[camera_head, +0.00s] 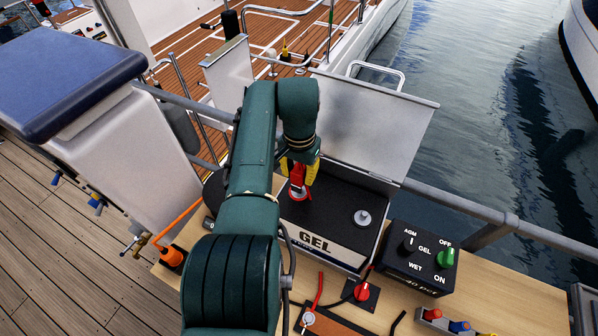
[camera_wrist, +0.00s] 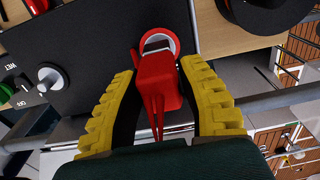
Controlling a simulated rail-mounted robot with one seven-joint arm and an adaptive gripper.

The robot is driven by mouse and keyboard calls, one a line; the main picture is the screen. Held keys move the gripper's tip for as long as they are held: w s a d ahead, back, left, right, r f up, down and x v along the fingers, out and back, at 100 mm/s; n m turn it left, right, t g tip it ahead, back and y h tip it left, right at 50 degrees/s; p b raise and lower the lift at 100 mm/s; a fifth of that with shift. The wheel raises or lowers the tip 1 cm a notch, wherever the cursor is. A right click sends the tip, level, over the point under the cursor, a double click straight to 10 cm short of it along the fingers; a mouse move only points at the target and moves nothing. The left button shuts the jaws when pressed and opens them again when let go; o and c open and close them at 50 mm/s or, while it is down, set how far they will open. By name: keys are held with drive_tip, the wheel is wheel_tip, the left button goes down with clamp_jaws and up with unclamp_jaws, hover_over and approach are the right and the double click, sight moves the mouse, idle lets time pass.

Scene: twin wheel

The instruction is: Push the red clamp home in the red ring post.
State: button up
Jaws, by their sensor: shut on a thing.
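The red clamp (camera_wrist: 158,85) is a red block with a cable trailing back from it. In the wrist view my gripper (camera_wrist: 158,74) has its yellow ridged fingers on both sides of it, shut on it. The red ring post (camera_wrist: 172,40) shows just beyond the clamp's front end, a red ring around a pale post. The clamp overlaps the ring's near edge; whether it is fully seated cannot be told. In the head view my gripper (camera_head: 300,172) points down at the red ring post (camera_head: 297,196) on the black GEL battery (camera_head: 335,200), and the fingers partly hide the clamp.
A bare grey post (camera_head: 362,218) stands on the battery to the right. A raised pale lid (camera_head: 375,120) stands behind it. A black charger box (camera_head: 422,258) with a green knob and a red knob (camera_head: 361,292) are on the wooden bench. An orange connector (camera_head: 172,257) is at left.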

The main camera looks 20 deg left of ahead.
drive_tip(key=shift+f+b, duration=0.8)
drive_tip(key=shift+f, duration=0.1)
drive_tip(key=o, duration=1.2)
wheel_tip(320, 180, up, 8)
drive_tip(key=shift+f, duration=0.25)
